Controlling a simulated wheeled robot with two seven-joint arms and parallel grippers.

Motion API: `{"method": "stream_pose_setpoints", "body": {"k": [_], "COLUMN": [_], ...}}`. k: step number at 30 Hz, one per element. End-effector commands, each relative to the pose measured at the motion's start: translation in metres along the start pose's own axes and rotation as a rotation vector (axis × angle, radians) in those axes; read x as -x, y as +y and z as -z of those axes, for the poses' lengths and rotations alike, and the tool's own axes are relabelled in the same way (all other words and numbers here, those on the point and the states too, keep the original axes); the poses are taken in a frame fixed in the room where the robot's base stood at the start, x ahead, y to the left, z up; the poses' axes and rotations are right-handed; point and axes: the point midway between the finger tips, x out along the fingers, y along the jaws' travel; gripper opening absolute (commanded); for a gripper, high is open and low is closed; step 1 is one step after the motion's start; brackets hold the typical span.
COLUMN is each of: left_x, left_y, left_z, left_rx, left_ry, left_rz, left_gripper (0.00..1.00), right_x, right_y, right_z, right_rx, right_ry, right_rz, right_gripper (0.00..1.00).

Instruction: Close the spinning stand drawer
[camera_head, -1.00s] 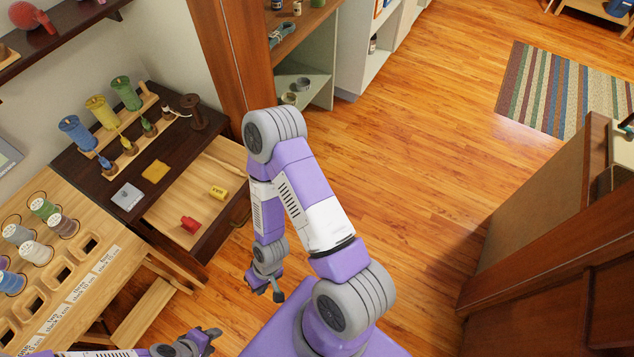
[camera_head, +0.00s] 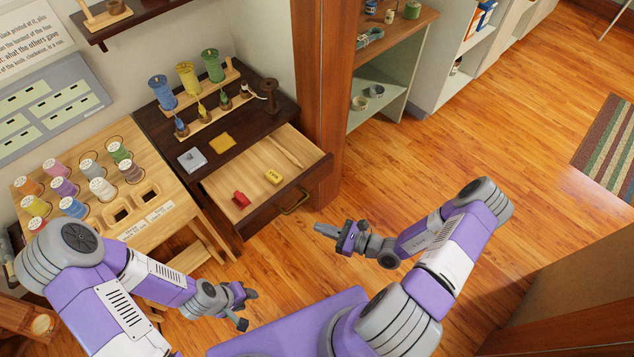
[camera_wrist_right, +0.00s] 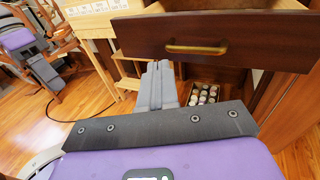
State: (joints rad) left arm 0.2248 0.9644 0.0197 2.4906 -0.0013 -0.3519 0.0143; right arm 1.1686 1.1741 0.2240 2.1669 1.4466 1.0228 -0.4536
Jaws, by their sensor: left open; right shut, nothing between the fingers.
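The spinning stand (camera_head: 155,121) is a dark wood stand at the upper left in the head view. Its drawer (camera_head: 304,171) is pulled out, with a red piece (camera_head: 241,199) and a yellow piece (camera_head: 273,177) inside. The drawer front with its brass handle (camera_wrist_right: 196,48) faces me in the right wrist view. My right gripper (camera_head: 318,228) is shut and empty, in front of the drawer and apart from it; its fingers also show in the wrist view (camera_wrist_right: 158,85). My left gripper (camera_head: 247,308) is open and empty, below the drawer in the picture, near my base.
A light wood table (camera_head: 165,190) with several thread spools stands left of the stand. The floor (camera_head: 420,140) to the right is clear.

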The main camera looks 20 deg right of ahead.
Motion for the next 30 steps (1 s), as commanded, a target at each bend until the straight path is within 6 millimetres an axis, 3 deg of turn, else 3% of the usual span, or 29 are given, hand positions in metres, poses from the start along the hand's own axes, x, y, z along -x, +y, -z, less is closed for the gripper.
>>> {"method": "stream_pose_setpoints", "body": {"k": [1,4,7,10,14,24,30], "left_x": [0.001,0.001,0.001,-0.001,-0.005,-0.021,-0.029], "left_y": [0.0,0.0,0.0,0.0,-0.002,-0.008,-0.011], "left_z": [0.0,0.0,0.0,0.0,0.0,0.001,0.001], "left_rx": [0.0,0.0,0.0,0.0,0.0,0.0,0.0], "left_ry": [0.0,0.0,0.0,0.0,0.0,0.0,0.0], "left_rz": [0.0,0.0,0.0,0.0,0.0,0.0,0.0], "left_gripper": [0.43,0.43,0.43,0.43,0.43,0.43,0.43], "right_x": [0.012,0.032,0.043,0.041,0.023,-0.043,-0.07], "right_y": [-0.025,-0.06,-0.078,-0.086,-0.092,-0.12,-0.132], "right_z": [0.002,0.003,0.004,0.004,0.003,0.0,-0.002], "right_rx": [-0.019,-0.034,-0.035,-0.035,-0.035,-0.035,-0.035], "right_ry": [-0.022,-0.055,-0.07,-0.074,-0.076,-0.075,-0.074], "right_rz": [0.122,0.3,0.39,0.415,0.411,0.408,0.408], "right_gripper": [0.0,0.0,0.0,0.0,0.0,0.0,0.0]}}
